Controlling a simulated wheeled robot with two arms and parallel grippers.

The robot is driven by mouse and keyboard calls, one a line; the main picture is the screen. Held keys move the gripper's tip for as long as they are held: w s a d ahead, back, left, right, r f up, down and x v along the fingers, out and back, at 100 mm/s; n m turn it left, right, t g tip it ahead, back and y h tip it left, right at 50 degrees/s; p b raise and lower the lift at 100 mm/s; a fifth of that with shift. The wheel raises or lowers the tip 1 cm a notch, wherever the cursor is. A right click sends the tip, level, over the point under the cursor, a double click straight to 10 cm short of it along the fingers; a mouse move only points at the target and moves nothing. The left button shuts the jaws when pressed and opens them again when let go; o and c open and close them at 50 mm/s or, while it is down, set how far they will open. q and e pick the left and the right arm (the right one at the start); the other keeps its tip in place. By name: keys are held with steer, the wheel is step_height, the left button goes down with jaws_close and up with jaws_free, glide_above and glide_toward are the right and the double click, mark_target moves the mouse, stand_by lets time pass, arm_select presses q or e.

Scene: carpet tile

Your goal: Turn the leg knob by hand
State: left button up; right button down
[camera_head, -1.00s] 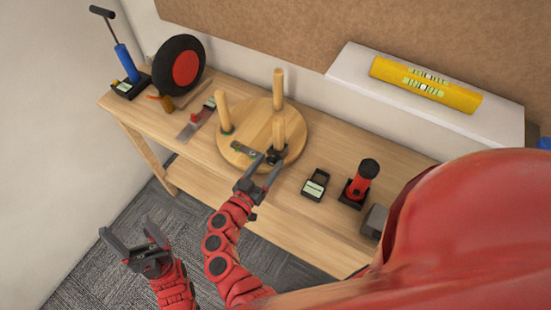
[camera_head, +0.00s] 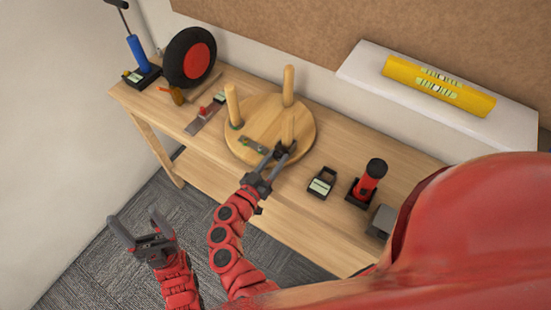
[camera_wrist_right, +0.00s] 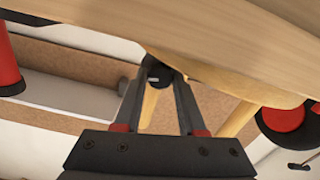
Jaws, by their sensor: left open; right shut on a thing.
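A round wooden stool top (camera_head: 300,120) lies on the workbench with its wooden legs pointing up. The dark leg knob (camera_head: 283,148) is at the foot of the nearest leg (camera_head: 287,128). My right gripper (camera_head: 274,158) reaches in from the front and is shut on the knob. In the right wrist view the fingertips (camera_wrist_right: 158,80) close around the dark knob (camera_wrist_right: 158,74), which partly hides between them. My left gripper (camera_head: 137,228) is open and empty, over the carpet in front of the bench.
The workbench (camera_head: 290,222) holds a black device (camera_head: 322,183) and a red-handled tool (camera_head: 368,178) to the right. A wheel (camera_head: 188,58) and blue pump (camera_head: 138,52) stand at the left.

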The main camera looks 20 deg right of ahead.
steer(key=m+b, duration=0.1)
steer(key=m, duration=0.1)
steer(key=m+b, duration=0.2)
steer(key=shift+f+m, duration=0.2)
steer(key=shift+m, duration=0.1)
steer(key=shift+r+m+b, duration=0.15)
steer(key=shift+m+b, duration=0.7)
steer(key=shift+m, duration=0.25)
steer(key=c, duration=0.5)
jaws_free()
steer(key=shift+s, duration=0.1)
